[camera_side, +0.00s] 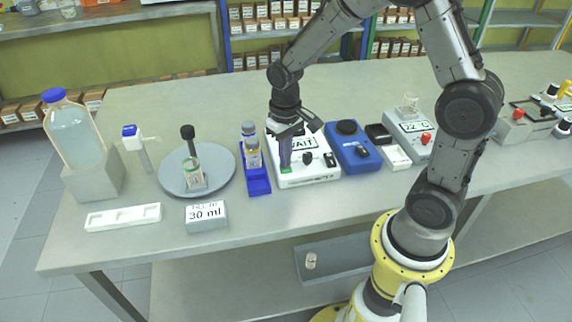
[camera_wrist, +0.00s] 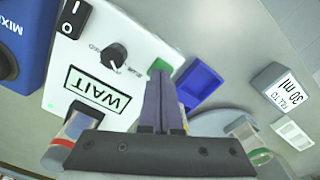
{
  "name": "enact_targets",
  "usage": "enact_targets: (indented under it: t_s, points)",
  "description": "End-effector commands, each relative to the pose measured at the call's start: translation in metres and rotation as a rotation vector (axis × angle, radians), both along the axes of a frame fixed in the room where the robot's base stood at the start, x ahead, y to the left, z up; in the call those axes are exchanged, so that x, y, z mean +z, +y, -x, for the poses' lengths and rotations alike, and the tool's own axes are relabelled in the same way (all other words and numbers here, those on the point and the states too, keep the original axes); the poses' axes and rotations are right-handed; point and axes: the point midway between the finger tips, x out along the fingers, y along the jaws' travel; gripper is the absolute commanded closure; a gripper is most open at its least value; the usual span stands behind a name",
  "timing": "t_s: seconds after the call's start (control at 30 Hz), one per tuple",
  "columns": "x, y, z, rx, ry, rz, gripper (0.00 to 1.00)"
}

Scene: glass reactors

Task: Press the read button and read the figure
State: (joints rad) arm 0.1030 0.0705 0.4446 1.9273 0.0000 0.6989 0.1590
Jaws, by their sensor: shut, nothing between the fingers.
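A white instrument (camera_side: 318,178) stands on the bench, and its framed display (camera_side: 303,143) reads "WAIT". The display also reads "WAIT" in the wrist view (camera_wrist: 98,92). A green button (camera_side: 286,169) is at the instrument's front left corner; it shows beyond my fingertips in the wrist view (camera_wrist: 160,65). My gripper (camera_side: 285,166) is shut and empty, pointing down with its fingertips at the green button. The fingers partly cover the button in both views, and I cannot tell whether it is pressed in. No figure shows on the display.
A blue rack (camera_side: 258,182) with capped vials stands close left of the instrument, and a blue mixer (camera_side: 362,158) close right. A round grey plate (camera_side: 225,163) holds a bottle. A "30 ml" sign (camera_side: 206,216) stands at the front. A heater (camera_side: 400,122) shows "22 °C".

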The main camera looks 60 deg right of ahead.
Motion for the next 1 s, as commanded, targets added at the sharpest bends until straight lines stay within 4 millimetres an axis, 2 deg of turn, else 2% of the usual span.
enact_targets:
  t_s: [0.17, 1.0]
  points:
    - [0.001, 0.0, 0.0, 0.0, 0.0, 0.0, 1.0]
    - [0.067, 0.0, 0.0, 0.0, -0.001, 0.0, 1.0]
